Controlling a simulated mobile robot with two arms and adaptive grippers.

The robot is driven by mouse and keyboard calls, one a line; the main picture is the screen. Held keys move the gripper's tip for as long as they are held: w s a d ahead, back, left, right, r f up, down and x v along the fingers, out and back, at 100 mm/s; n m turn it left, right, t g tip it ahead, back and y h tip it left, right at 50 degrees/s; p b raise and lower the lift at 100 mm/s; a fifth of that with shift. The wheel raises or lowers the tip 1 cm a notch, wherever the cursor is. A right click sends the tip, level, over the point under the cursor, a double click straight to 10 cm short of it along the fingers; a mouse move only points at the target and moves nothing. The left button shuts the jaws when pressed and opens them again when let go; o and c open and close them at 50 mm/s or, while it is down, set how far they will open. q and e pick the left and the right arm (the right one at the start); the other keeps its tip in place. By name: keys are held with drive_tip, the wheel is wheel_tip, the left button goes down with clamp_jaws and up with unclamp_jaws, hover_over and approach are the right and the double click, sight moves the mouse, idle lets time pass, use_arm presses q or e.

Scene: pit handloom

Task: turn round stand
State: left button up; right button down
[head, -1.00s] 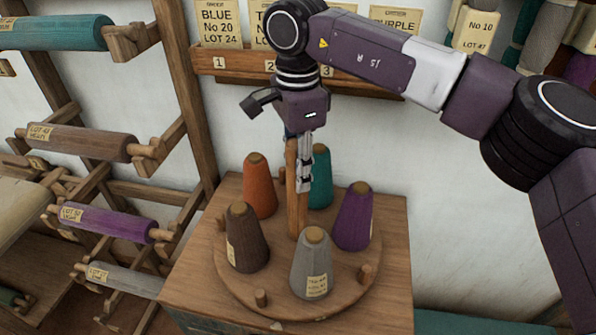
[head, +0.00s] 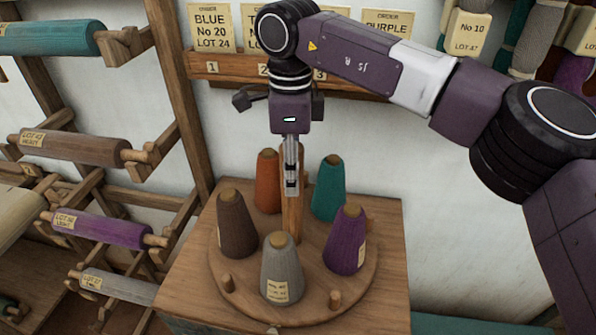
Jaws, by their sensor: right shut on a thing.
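The round stand (head: 255,305) is a wooden disc with a central post (head: 291,213) and short pegs, on top of a wooden cabinet. Cones of yarn stand around the post: brown (head: 237,228), orange (head: 268,184), teal (head: 328,190), purple (head: 345,242) and grey (head: 281,272). My right gripper (head: 291,180) points down from above and is shut on the upper part of the central post. Its fingers hide the post's top. My left gripper is out of view.
The wooden cabinet (head: 385,290) carries the stand. A rack at the left holds several rolls, among them a purple roll (head: 98,228).

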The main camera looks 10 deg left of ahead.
idle(0.4)
drive_tip(key=c, duration=1.4)
unclamp_jaws()
drive_tip(key=shift+c, duration=0.2)
wheel_tip(320, 180, up, 12)
drive_tip(key=shift+r, duration=0.1)
